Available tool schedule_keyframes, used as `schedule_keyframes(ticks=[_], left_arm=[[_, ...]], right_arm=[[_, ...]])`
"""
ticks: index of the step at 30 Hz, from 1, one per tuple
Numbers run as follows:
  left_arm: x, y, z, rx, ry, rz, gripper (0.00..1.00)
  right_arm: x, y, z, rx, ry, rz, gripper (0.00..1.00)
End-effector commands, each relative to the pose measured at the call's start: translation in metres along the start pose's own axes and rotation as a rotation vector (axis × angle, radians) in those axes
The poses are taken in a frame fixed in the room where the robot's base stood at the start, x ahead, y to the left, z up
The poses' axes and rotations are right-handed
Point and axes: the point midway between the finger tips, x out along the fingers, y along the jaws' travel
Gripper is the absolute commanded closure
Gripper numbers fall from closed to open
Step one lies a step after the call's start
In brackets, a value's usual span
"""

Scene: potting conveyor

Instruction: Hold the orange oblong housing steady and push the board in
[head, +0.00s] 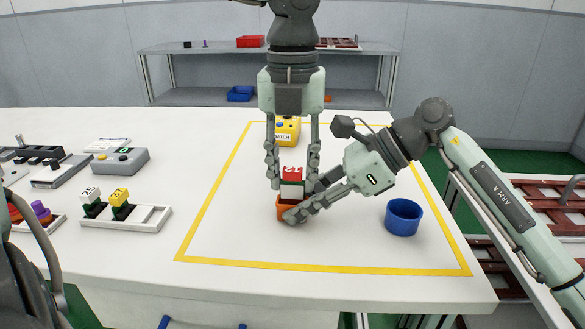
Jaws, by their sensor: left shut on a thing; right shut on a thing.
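The orange oblong housing (290,209) sits on the white table inside the yellow outline. A board with a red top and white body (292,183) stands upright over the housing; how deep it sits in it is hidden. My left gripper (292,180) comes from above, pointing down, its fingers on either side of the board and shut on it. My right gripper (300,205) reaches in low from the right and is shut on the housing, one finger across its front. The far finger is partly hidden behind the board.
A blue cup (403,217) stands to the right. A yellow box (287,130) stands behind my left gripper. The front of the outlined area is clear.

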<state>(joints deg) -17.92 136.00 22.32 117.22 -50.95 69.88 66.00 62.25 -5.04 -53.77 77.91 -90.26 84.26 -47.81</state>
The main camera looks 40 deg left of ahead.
Motion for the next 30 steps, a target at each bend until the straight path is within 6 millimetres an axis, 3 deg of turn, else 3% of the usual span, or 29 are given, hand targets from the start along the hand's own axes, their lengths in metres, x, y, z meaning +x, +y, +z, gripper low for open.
schedule_keyframes(ticks=[30], left_arm=[[0.026, 0.0, 0.0, 0.0, 0.001, 0.002, 0.86]], right_arm=[[0.0, 0.0, 0.0, 0.0, 0.0, 0.0, 0.97]])
